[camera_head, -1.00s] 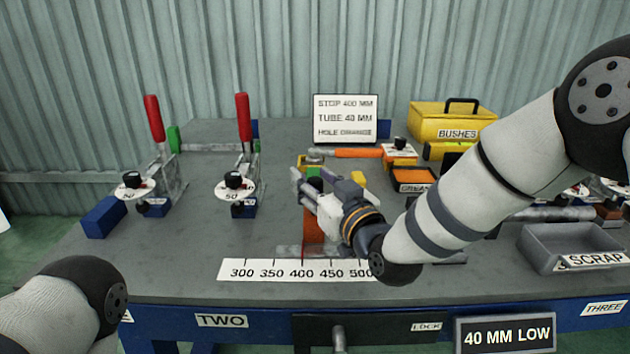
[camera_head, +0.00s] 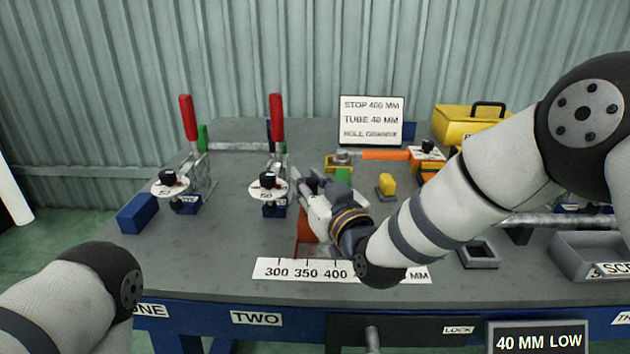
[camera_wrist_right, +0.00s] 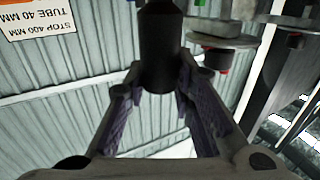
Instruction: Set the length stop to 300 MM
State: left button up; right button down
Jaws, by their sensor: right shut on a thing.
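The length stop (camera_head: 304,230) is an orange-red block behind the white millimetre scale (camera_head: 265,270). Its visible lower part stands near the 350 mark, and its upper part is hidden by my right gripper. My right gripper (camera_head: 315,185) is around the top of the stop. In the right wrist view, its fingers (camera_wrist_right: 158,90) are shut on a dark cylindrical post (camera_wrist_right: 160,40). My left gripper is out of view; only a left arm link shows.
A sign (camera_head: 371,120) reads stop 400 MM, tube 40 MM. Two red-handled clamps (camera_head: 190,118) with white dials stand left. A blue block (camera_head: 138,213) is at far left. A yellow bushes box (camera_head: 462,124) and grey scrap tray (camera_head: 580,250) are right.

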jog(key=c, duration=1.3)
grip_release()
jog(key=shift+d, duration=0.15)
jog(key=v, duration=1.2)
